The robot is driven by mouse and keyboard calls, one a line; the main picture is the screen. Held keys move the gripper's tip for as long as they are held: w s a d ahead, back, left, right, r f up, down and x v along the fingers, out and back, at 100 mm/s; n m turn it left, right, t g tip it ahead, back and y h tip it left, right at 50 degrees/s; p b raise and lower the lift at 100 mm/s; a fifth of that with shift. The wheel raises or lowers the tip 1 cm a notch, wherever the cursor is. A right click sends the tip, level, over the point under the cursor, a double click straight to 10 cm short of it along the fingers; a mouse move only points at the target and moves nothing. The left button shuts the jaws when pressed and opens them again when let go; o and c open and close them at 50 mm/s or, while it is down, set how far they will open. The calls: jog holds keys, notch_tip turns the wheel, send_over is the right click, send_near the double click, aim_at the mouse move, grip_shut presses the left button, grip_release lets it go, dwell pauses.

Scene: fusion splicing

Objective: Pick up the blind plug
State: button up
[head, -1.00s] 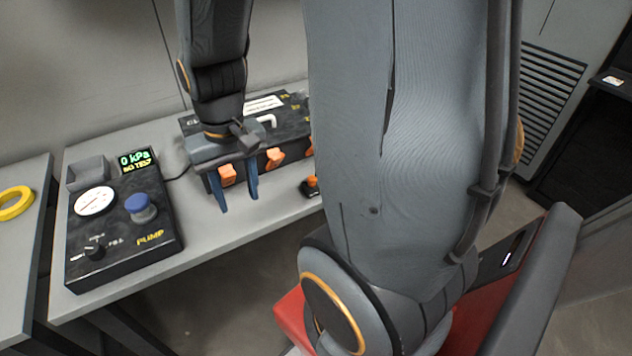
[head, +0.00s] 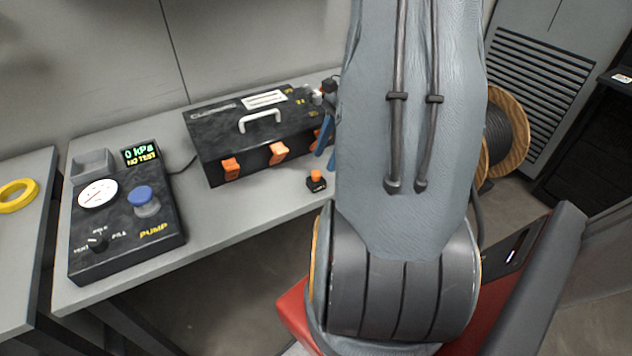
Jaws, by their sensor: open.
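A small black piece with an orange top (head: 316,181), which looks like the blind plug, sits on the grey bench near its front edge, right of the black case. My gripper (head: 325,160) shows only partly, at the left edge of my own arm. Its blue fingers point down, open, behind and just right of the small piece in the picture. I see nothing between them. The rest of the gripper is hidden behind my arm, so its height above the bench cannot be told.
The black case (head: 215,142) with orange latches and a white handle stands at the back of the bench (head: 215,222). A black pump box (head: 125,255) with a gauge and blue knob stands left, its display reading 0 kPa. Yellow tape (head: 18,196) lies on the left table. A cable reel (head: 510,135) stands right.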

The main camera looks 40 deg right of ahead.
aim_at(319, 174)
jog(key=shift+s+p+x, duration=0.2)
jog(key=shift+p+x, duration=0.55)
jog(key=shift+x, duration=2.7)
jog(key=shift+a, duration=0.15)
jog(key=shift+r, duration=0.1)
jog(key=c, duration=0.8)
